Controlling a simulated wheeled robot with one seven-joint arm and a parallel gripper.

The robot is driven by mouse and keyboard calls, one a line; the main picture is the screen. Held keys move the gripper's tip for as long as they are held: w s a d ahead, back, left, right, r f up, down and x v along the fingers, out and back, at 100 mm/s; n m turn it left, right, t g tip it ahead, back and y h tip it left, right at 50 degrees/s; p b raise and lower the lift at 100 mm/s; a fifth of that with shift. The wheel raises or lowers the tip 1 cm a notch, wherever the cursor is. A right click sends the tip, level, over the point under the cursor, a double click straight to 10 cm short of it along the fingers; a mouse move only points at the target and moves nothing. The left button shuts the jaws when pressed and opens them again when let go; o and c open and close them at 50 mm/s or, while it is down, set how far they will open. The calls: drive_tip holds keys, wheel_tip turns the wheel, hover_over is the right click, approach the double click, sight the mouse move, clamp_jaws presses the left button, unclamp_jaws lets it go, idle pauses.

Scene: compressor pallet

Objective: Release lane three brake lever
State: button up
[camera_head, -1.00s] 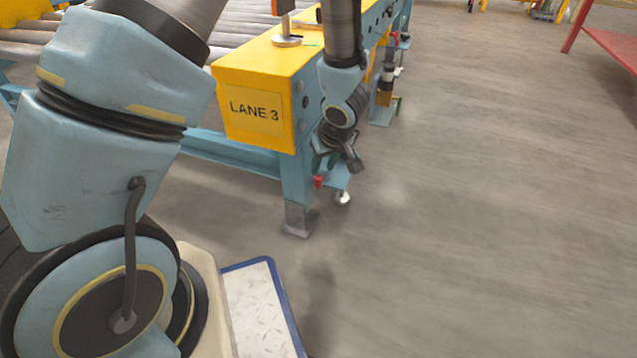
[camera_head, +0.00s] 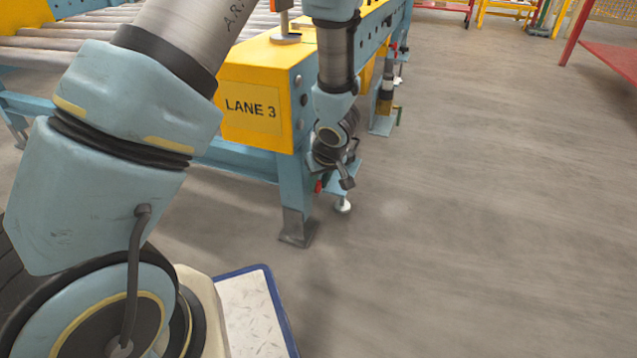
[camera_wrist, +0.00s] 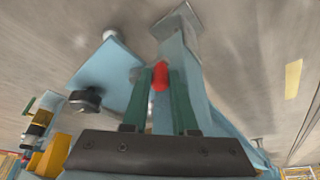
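The yellow end box with the LANE 3 sign (camera_head: 251,108) caps a conveyor on a light blue leg (camera_head: 293,195). A small red lever end (camera_head: 318,187) shows beside this leg, partly hidden by my gripper (camera_head: 326,180). In the wrist view, the red end (camera_wrist: 160,77) lies between the tips of the green fingers of my gripper (camera_wrist: 160,72), in front of the blue leg. The fingers stand apart. A narrow gap seems to remain around the red end, and I cannot tell whether either finger touches it. The rest of the lever is hidden.
A light blue plate (camera_wrist: 108,75) with a black knob (camera_wrist: 85,99) lies left of the fingers in the wrist view. A levelling foot (camera_head: 342,205) stands by the leg. The floor (camera_head: 480,200) to the right is clear. A red table (camera_head: 610,62) stands far right.

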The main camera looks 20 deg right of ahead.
clamp_jaws()
